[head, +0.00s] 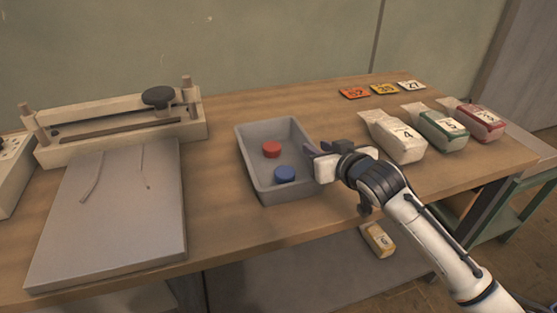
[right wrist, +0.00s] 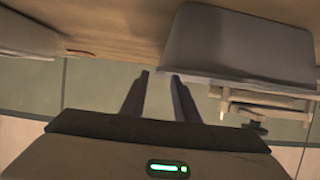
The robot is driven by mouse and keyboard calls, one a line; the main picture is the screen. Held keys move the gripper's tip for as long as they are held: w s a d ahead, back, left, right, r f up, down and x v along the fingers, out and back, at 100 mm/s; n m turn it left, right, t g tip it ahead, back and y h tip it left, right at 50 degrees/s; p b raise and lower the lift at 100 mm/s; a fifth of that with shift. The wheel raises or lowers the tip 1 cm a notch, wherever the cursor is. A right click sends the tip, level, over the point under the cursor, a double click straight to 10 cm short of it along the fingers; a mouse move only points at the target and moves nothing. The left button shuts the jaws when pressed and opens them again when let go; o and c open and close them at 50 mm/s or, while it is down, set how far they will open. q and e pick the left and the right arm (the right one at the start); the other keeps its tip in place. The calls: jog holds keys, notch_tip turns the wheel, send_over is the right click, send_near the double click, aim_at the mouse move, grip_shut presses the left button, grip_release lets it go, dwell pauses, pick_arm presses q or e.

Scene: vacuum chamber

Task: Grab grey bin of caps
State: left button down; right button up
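The grey bin (head: 247,160) stands on the wooden table, left of my right gripper, with a red cap (head: 271,149) and a blue cap (head: 285,174) inside. My right gripper (head: 317,154) is at the bin's right wall, near its front corner. In the right wrist view its two fingers (right wrist: 160,78) are apart with nothing held between them. The bin (right wrist: 235,50) shows there at upper right, with one fingertip overlapping its edge; I cannot tell if they touch. My left gripper is not in view.
A sealer-like device (head: 120,120) and a grey plate (head: 115,215) lie to the left. Vacuum packs, including a white one (head: 400,138), stand right of my gripper, with number cards (head: 383,89) behind. A yellow pack (head: 378,239) is below the table edge.

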aim_at(309, 141)
jog(key=shift+x, duration=3.05)
jog(key=shift+r, duration=0.2)
jog(key=shift+c, duration=0.5)
grip_shut()
jog(key=shift+f, duration=0.1)
